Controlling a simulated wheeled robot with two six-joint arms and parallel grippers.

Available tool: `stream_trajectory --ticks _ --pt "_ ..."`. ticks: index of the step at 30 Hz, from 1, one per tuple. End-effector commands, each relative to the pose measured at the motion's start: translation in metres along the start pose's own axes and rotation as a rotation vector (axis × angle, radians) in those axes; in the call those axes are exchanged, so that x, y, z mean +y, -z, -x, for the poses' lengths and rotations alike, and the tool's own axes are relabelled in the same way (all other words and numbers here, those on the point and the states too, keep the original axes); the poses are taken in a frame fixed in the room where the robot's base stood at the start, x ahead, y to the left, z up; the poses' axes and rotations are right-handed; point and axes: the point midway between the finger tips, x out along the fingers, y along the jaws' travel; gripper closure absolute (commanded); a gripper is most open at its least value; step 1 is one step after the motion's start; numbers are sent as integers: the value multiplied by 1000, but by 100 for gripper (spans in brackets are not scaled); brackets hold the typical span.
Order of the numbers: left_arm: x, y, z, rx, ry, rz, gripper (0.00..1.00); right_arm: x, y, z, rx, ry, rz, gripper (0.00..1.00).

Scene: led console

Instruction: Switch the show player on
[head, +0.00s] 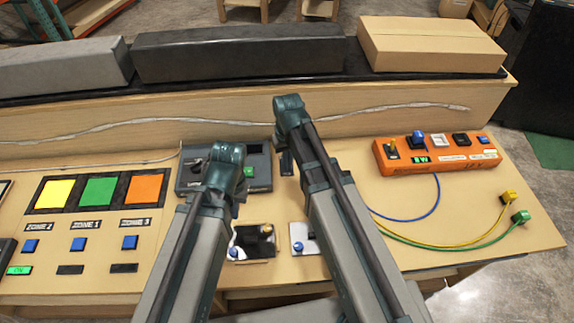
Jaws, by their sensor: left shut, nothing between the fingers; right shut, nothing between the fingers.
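No label reading "show player" is legible, so I cannot tell for sure which unit it is. A dark grey box (259,160) with a small lit green display stands mid-console, partly hidden by my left arm. An orange box (437,168) on the right carries a row of switches, a blue knob and a small lit green "W"-like display. My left gripper (241,188) is shut and empty, over the front of the grey box. My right gripper (286,162) is shut and empty, beside the grey box's right edge. Both fingertips are mostly hidden by the arms.
Yellow, green and orange panels (99,191) with blue buttons lie at left, above a lit green ON light (19,270). Small plates with a knob (252,242) and a blue button (299,246) lie in front. Loose cables (460,240) cross the right. A cardboard box (430,45) stands behind.

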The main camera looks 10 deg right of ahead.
Motion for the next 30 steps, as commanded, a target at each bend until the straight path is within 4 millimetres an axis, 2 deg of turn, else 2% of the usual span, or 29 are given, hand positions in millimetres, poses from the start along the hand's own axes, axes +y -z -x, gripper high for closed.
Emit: stream_trajectory --ticks 14,30 --pt "1 1 -15 0 0 0 100 0 0 -15 0 0 0 100" --pt "2 1 -15 0 0 0 100 0 2 -15 0 0 0 100"
